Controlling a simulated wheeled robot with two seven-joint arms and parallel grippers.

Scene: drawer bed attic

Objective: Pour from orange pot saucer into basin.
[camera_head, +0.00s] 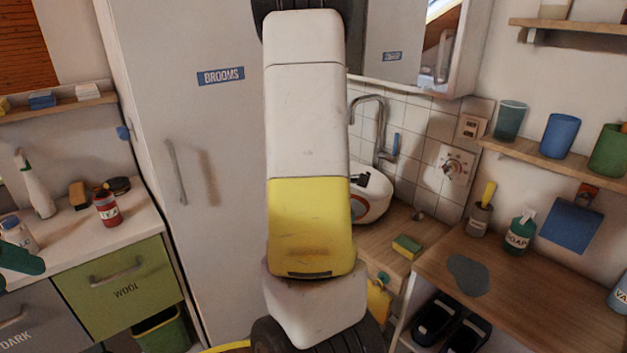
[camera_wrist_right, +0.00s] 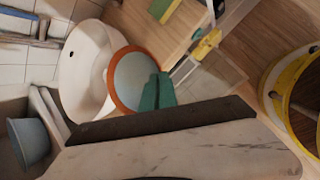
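The orange pot saucer (camera_wrist_right: 131,78) is a round dish with an orange rim and a pale grey-blue inside. In the right wrist view the teal fingers of my right gripper (camera_wrist_right: 155,92) are shut on its rim. The saucer is tilted and overlaps the edge of the white basin (camera_wrist_right: 82,70); I cannot tell whether they touch or whether liquid is in the saucer. A dark green tip at the left edge looks like my left gripper (camera_head: 18,260), mostly cut off.
A tap (camera_head: 380,130) rises behind the basin. A sponge (camera_head: 407,246) lies on the wooden counter beside it. A soap bottle (camera_head: 519,233) and a dark flat patch (camera_head: 468,275) are on the right counter. A yellow-rimmed round container (camera_wrist_right: 275,90) stands right in the wrist view.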

